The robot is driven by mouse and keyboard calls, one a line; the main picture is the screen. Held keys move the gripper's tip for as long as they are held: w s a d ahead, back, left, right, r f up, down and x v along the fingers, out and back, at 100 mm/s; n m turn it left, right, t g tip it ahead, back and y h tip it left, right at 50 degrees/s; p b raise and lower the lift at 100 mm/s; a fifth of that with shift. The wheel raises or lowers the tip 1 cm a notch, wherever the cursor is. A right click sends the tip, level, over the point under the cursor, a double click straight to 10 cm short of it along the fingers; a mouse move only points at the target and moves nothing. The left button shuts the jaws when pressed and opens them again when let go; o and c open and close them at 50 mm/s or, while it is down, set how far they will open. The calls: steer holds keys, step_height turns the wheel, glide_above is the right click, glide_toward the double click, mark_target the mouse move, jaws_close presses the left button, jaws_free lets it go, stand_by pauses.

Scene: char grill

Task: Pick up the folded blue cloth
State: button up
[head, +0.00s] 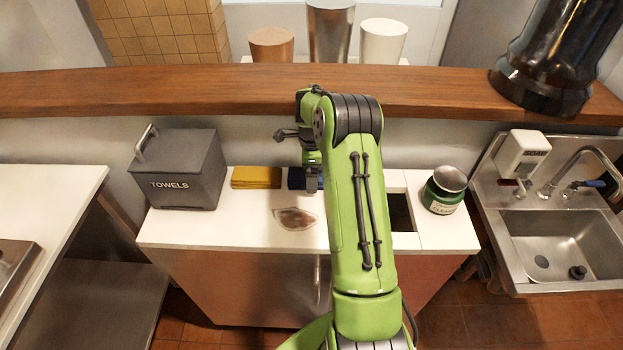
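The folded blue cloth (296,179) lies at the back of the white counter, just right of a folded yellow cloth (257,177). Only its left part shows as a dark blue patch; my arm and gripper cover the rest. My gripper (312,187) is over the blue cloth, pointing down. The fingers are small and partly hidden behind my green arm, so I cannot tell whether they are open, or whether they touch the cloth.
A grey towels box (178,170) stands at the counter's left. A brown stain (295,218) lies in front of the cloths. A green can (444,190) stands at the right, beside a dark opening (401,212). A wooden ledge (220,90) runs behind; a sink (560,240) is far right.

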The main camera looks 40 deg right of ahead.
steer(key=shift+w+d+f, duration=0.1)
steer(key=shift+f, duration=0.6)
steer(key=shift+r, duration=0.1)
steer(key=shift+c, duration=0.6)
steer(key=c, duration=1)
step_height(320, 180, up, 28)
steer(key=p, duration=0.6)
